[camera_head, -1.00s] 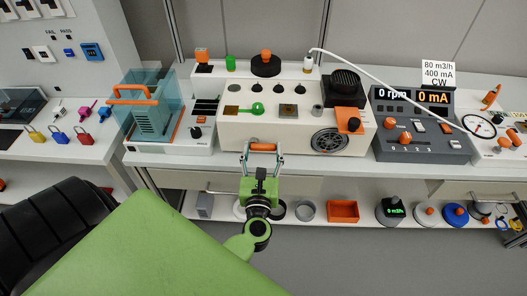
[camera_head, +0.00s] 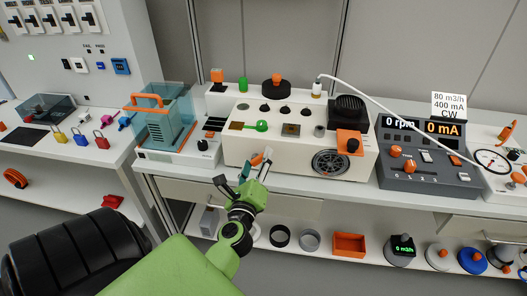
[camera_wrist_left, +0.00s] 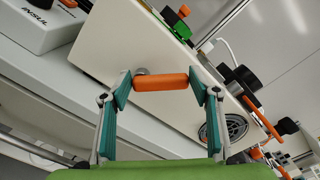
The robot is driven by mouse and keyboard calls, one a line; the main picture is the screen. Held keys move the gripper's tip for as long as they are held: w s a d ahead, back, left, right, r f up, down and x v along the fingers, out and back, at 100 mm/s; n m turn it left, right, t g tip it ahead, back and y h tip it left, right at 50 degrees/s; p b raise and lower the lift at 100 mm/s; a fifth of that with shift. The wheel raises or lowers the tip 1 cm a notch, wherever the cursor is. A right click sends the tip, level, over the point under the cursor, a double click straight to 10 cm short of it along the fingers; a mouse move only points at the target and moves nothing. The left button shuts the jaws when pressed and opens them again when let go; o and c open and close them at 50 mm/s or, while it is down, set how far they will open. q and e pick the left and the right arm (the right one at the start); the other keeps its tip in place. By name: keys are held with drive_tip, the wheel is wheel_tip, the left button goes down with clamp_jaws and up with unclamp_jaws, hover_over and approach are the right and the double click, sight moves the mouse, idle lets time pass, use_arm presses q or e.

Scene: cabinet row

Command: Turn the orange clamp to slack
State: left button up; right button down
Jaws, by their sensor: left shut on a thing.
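The orange clamp (camera_head: 258,159) is a short bar at the front face of the cream box (camera_head: 298,155). In the head view it lies slanted and is partly covered by my gripper. In the left wrist view the orange clamp (camera_wrist_left: 161,82) spans the gap between the teal-padded fingers, with a grey round mount behind it. My left gripper (camera_head: 250,168) is shut on the clamp, one finger at each end; it also shows in the left wrist view (camera_wrist_left: 163,88). My right gripper is in neither view.
A teal container with an orange handle (camera_head: 148,97) stands left of the box. A dark console (camera_head: 428,157) stands to its right. A white cable runs over the box top. Below, a shelf holds rings and an orange tray (camera_head: 349,245).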

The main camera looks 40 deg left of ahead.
use_arm(q)
drive_tip(key=shift+s+a+r+n, duration=0.1)
drive_tip(key=shift+a+n, duration=0.05)
drive_tip(key=shift+n, duration=0.5)
drive_tip(key=shift+s+a+r+n, duration=0.1)
drive_tip(key=shift+a+n, duration=0.05)
drive_tip(key=shift+n, duration=0.5)
drive_tip(key=o, duration=1.6)
wheel_tip(320, 180, up, 10)
drive_tip(key=shift+f, duration=0.1)
